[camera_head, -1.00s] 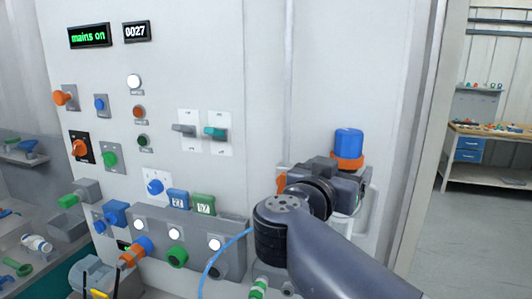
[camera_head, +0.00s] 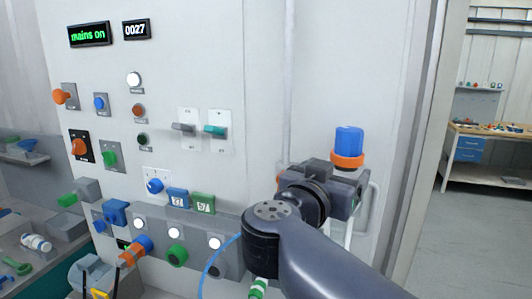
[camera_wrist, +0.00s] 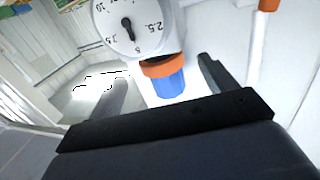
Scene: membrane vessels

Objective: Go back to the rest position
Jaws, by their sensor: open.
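My gripper (camera_head: 348,190) is in front of the wall panel on the right side in the head view, just below a blue cap with an orange collar (camera_head: 349,142). My own arm hides part of it there. In the wrist view my gripper (camera_wrist: 165,84) has its two dark fingers spread apart. The blue cap with its orange collar (camera_wrist: 170,84) shows between and beyond them, below a round white gauge (camera_wrist: 130,24). I cannot tell the exact gap between fingers and cap. Nothing appears gripped.
The panel (camera_head: 265,80) carries several knobs, two switches (camera_head: 215,131) and a grey box (camera_head: 190,228) with lit buttons. A blue hose (camera_head: 213,262) hangs beside my arm. A grey handrail (camera_head: 372,205) stands right of my gripper. Open floor (camera_head: 470,235) lies further right.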

